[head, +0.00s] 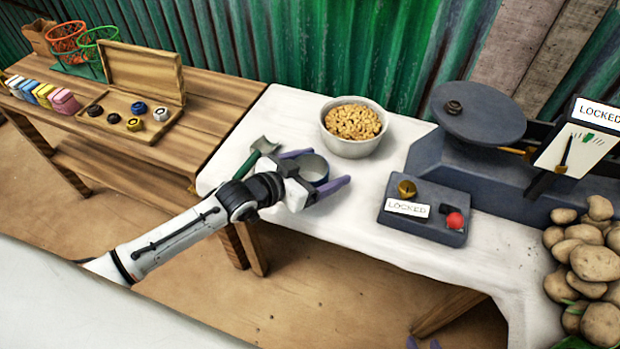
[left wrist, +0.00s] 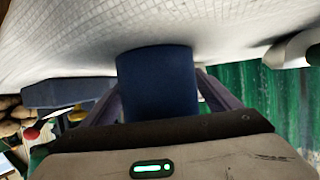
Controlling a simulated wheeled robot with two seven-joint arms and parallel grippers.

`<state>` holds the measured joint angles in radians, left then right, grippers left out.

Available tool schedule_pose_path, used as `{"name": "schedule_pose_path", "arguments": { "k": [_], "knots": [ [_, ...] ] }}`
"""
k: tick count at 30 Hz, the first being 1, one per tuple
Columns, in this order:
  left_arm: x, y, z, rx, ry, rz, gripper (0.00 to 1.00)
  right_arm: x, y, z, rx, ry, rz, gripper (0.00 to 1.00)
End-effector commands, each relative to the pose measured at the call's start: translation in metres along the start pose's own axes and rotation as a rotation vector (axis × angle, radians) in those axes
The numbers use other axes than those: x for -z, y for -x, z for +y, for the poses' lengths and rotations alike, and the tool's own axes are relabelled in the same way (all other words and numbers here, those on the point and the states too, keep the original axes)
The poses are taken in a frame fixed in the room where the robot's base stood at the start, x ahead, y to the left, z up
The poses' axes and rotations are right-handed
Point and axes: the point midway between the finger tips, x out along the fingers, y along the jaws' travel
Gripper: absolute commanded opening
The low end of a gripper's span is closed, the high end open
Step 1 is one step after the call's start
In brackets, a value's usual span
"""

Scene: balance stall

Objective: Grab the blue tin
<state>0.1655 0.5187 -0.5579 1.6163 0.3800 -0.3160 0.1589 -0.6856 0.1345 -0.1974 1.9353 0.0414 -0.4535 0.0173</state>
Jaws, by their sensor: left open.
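The blue tin (head: 316,167) stands on the white-covered table, its open-looking round top facing up. It also shows in the left wrist view as a dark blue cylinder (left wrist: 157,85). My left gripper (head: 318,171) is open with its purple fingers on either side of the tin. In the left wrist view the fingers (left wrist: 160,98) flank the tin; whether they touch it I cannot tell.
A scoop (head: 262,147) lies close behind my left gripper. A bowl of nuts (head: 353,127) stands behind the tin. To the right are a control box (head: 423,212) marked LOCKED, a scale (head: 477,113) and potatoes (head: 590,260). A wooden side table (head: 215,95) holds small goods.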

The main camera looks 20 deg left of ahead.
Motion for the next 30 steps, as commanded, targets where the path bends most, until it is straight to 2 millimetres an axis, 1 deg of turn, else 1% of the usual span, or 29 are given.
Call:
{"name": "schedule_pose_path", "arguments": {
  "k": [2,3,10,17,20,23,30],
  "knots": [
    [0.0,0.0,0.0,0.0,0.0,0.0,0.82,0.0,0.0,0.0,0.0,0.0,-0.001,0.31],
    [0.0,0.0,0.0,0.0,0.0,0.0,0.76,0.0,0.0,0.0,0.001,0.0,-0.001,0.31],
    [0.0,0.001,0.0,0.0,0.0,0.0,0.37,-0.001,0.0,-0.001,0.001,-0.001,-0.002,0.31],
    [0.001,0.001,0.0,0.0,0.0,0.001,0.37,-0.003,0.0,-0.001,0.001,-0.001,-0.007,0.31],
    [0.009,0.004,0.0,0.0,0.0,0.003,0.37,-0.003,0.001,-0.001,0.0,-0.002,-0.009,0.31],
    [0.025,0.011,-0.001,0.0,-0.001,0.005,0.37,-0.002,0.003,-0.001,0.0,-0.003,-0.011,0.31],
    [0.07,0.029,0.0,0.0,0.0,0.004,0.37,-0.001,0.006,0.001,-0.004,-0.007,-0.012,0.31]
  ]
}}
